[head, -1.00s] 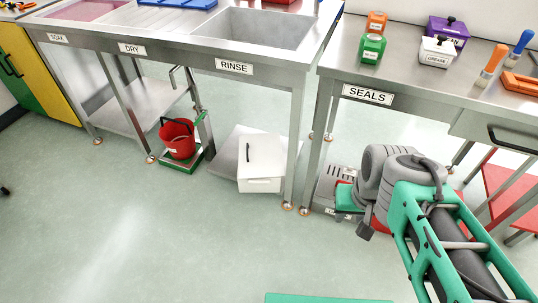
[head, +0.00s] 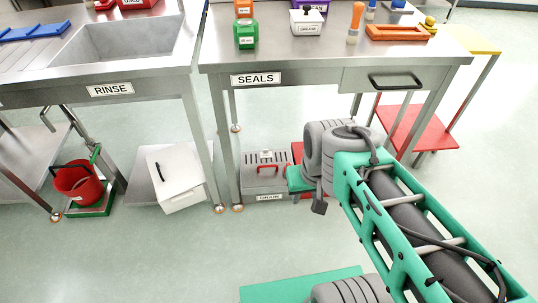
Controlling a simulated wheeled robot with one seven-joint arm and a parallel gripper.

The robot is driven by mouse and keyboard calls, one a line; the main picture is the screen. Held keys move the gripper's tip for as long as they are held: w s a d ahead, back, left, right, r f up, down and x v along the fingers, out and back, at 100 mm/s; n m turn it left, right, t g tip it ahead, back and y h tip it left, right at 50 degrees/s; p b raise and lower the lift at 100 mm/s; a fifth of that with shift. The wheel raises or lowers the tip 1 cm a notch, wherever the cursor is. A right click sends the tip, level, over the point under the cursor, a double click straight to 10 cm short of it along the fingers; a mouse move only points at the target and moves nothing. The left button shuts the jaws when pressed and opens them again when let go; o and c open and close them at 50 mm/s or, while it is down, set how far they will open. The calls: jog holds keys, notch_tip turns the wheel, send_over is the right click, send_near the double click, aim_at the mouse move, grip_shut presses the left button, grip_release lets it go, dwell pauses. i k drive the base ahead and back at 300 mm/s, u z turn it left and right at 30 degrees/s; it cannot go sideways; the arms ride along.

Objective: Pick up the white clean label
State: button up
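A purple box (head: 314,3) stands at the back of the right-hand steel table, cut by the top edge of the head view. A small white label shows on its front, partly hidden by the white box before it; its full wording cannot be read. My arm reaches in from the lower right and ends in grey joints below the table's front. A small dark grey piece (head: 319,206) hangs there and may be part of my gripper. The fingers cannot be made out, and nothing is seen held. The arm end is well below and apart from the purple box.
The steel table (head: 290,60) carries a white box (head: 307,24), a green box (head: 245,34), an orange tray (head: 398,33) and an orange-handled tool (head: 356,22). A sink (head: 120,42) stands left. A white bin (head: 178,177) and red bucket (head: 77,182) sit below. Foreground floor is clear at left.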

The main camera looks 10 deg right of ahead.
aim_at(266, 154)
jog(key=u, duration=3.85)
jog(key=k, duration=2.2)
jog(key=z, duration=1.3)
jog(key=i, duration=1.5)
jog(key=u, duration=0.05)
